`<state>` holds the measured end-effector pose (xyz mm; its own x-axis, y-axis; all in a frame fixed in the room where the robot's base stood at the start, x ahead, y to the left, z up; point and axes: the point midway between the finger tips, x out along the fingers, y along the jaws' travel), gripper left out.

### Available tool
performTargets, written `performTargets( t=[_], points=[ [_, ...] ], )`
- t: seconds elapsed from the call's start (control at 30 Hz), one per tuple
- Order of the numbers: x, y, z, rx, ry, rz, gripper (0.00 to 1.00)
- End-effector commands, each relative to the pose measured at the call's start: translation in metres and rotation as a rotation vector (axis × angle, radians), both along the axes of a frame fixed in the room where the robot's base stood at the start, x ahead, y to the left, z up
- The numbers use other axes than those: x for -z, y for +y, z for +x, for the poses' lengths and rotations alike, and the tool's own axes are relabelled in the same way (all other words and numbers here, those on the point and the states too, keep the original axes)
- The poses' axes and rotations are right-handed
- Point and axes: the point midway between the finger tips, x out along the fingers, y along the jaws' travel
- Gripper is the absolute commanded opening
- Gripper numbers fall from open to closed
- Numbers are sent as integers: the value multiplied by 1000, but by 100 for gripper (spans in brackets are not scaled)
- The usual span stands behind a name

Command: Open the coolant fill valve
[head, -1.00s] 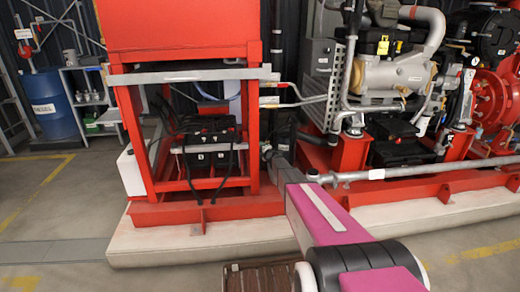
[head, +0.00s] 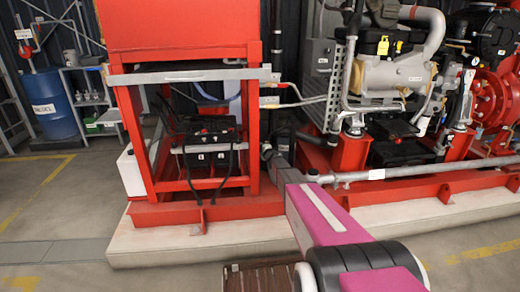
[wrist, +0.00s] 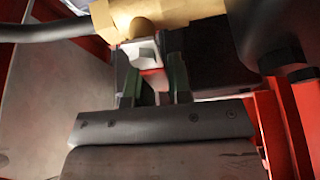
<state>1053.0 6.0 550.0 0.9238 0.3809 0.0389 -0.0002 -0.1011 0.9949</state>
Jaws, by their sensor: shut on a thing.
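In the wrist view, a brass-coloured valve body (wrist: 170,12) runs across the top. A pale grey piece with a red part, seemingly the valve handle (wrist: 147,52), sticks down from it towards me. My gripper (wrist: 151,72) is shut on this piece, with one finger on each side of it just below the brass body. The fingers hide part of the handle, so its exact turn angle is hard to tell. In the head view, my magenta arm reaches to the red frame's right post; I cannot make out the valve or the fingertips there.
A dark hose or pipe (wrist: 45,32) lies left of the brass body in the wrist view, and red framework (wrist: 285,125) stands close on the right. In the head view, a grey pipe (head: 420,170) runs right of my arm, and the engine (head: 395,75) stands behind it.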

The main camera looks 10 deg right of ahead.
Motion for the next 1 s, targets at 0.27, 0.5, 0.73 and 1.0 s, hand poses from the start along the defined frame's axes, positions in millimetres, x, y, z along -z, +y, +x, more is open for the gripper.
performTargets(
  t=[0.27,0.5,0.73,1.0],
  points=[
    [-11,-3,0,1,1,226,0],
    [-21,-7,0,0,1,456,0],
    [-30,-14,0,0,1,675,0],
    [-38,-24,-1,0,0,931,0]
  ],
)
